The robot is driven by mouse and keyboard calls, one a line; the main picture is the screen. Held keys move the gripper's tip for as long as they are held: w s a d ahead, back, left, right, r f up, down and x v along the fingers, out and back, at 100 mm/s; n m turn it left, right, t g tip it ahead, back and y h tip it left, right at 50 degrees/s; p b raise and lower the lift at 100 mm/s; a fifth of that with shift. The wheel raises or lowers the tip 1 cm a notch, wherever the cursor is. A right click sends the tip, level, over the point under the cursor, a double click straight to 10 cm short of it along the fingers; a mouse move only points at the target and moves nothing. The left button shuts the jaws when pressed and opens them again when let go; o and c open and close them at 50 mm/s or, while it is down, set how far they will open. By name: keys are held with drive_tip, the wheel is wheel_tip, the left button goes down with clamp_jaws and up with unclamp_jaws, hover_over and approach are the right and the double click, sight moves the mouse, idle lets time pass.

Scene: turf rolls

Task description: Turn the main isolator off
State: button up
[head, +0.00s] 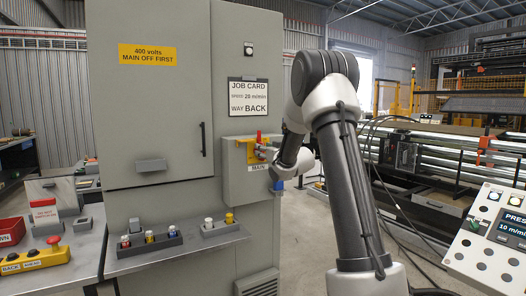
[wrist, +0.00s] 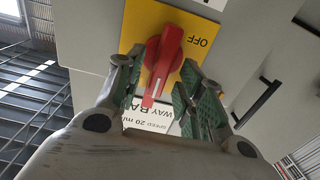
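The main isolator is a red rotary handle on a yellow plate, set on a grey box marked MAIN. The red handle (head: 259,136) stands roughly upright in the head view, partly hidden by my gripper. In the wrist view, which is upside down, the handle (wrist: 162,58) points toward my gripper's palm, and the word OFF (wrist: 198,42) shows to its right on the yellow plate (wrist: 190,28). My gripper (wrist: 155,92) is open, its green-padded fingers on either side of the handle's tip with visible gaps. In the head view my gripper (head: 266,153) is at the box's front.
The grey cabinet (head: 150,110) carries a yellow 400 volts sign (head: 147,54) and a job card (head: 248,96). A shelf (head: 180,251) with several small pegs juts out below. A bench with a red stop button (head: 54,240) is at left; a control panel (head: 490,240) is at right.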

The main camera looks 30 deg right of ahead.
drive_tip(key=shift+w, duration=0.6)
drive_tip(key=shift+c, duration=0.5)
clamp_jaws()
